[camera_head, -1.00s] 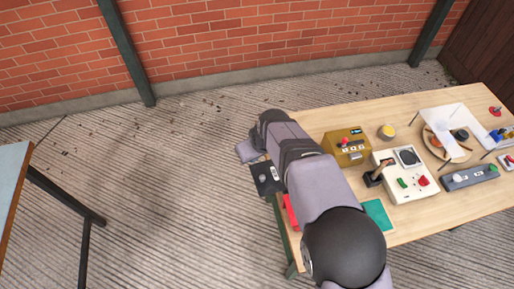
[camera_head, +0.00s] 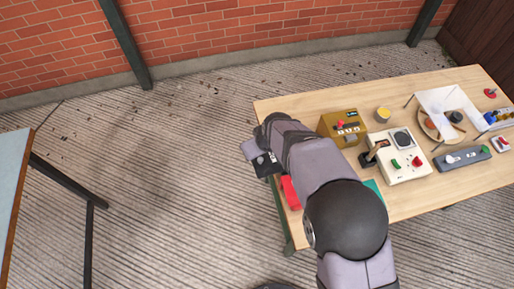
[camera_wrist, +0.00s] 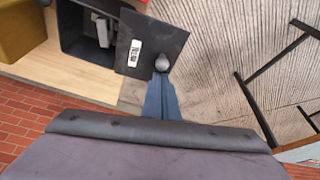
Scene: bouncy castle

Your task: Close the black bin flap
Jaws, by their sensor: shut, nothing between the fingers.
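The black bin flap (camera_head: 268,164) stands out open past the table's left edge in the head view. In the wrist view the flap (camera_wrist: 150,42) is a dark panel with a white label and a grey knob (camera_wrist: 162,62). The open black bin (camera_wrist: 72,40) is left of it, with a grey item inside; my arm hides most of it in the head view. My gripper (camera_wrist: 162,76) is shut and empty, its tip at or very near the knob; I cannot tell whether they touch. In the head view my gripper (camera_head: 251,145) is partly hidden beside the flap.
The wooden table (camera_head: 450,190) holds a mustard box (camera_head: 335,125), a white panel with buttons (camera_head: 400,165) and a red item (camera_head: 290,193) near the bin. A second table (camera_head: 12,190) stands at the far left. Open floor lies between them.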

